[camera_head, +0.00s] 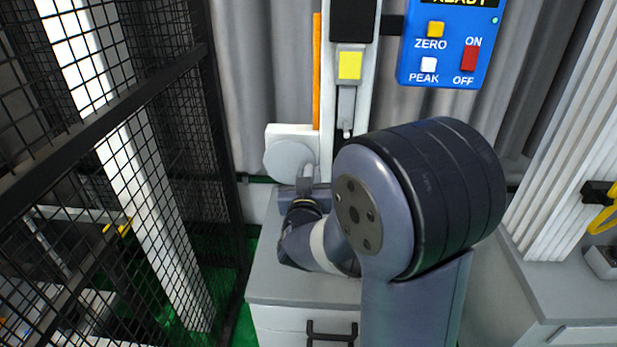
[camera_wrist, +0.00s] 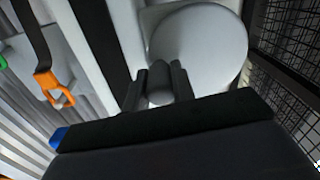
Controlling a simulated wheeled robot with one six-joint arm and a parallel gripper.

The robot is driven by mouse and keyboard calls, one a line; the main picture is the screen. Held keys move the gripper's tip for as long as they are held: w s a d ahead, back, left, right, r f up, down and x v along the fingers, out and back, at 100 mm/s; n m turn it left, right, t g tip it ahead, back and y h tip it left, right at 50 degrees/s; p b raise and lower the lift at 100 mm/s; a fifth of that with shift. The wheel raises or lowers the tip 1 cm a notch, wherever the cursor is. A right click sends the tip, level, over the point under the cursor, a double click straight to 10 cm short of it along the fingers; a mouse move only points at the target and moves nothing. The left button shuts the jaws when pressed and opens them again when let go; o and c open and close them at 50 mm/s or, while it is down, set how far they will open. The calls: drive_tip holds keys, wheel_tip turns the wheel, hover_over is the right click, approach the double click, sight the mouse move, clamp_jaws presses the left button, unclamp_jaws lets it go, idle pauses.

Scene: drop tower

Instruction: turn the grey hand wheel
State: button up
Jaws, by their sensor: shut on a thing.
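The grey hand wheel (camera_head: 290,160) is a round disc on a white block, left of the tower's column in the head view. It also shows large at the upper right of the wrist view (camera_wrist: 205,45). My gripper (camera_head: 305,178) is at the wheel's lower right edge, partly hidden by my arm. In the wrist view my gripper (camera_wrist: 160,82) has its two dark fingers on either side of a small grey knob (camera_wrist: 159,92) at the wheel's edge, shut on it.
A black mesh fence (camera_head: 170,130) stands close on the left. A blue control box (camera_head: 452,45) with buttons and a red switch hangs at the upper right. The grey cabinet top (camera_head: 275,285) lies below. An orange hook (camera_wrist: 55,90) shows left in the wrist view.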

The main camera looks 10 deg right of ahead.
drive_tip(key=shift+r, duration=0.1)
drive_tip(key=o, duration=1)
drive_tip(key=shift+s, duration=0.1)
drive_tip(key=v, duration=1)
drive_tip(key=shift+s+b, duration=0.3)
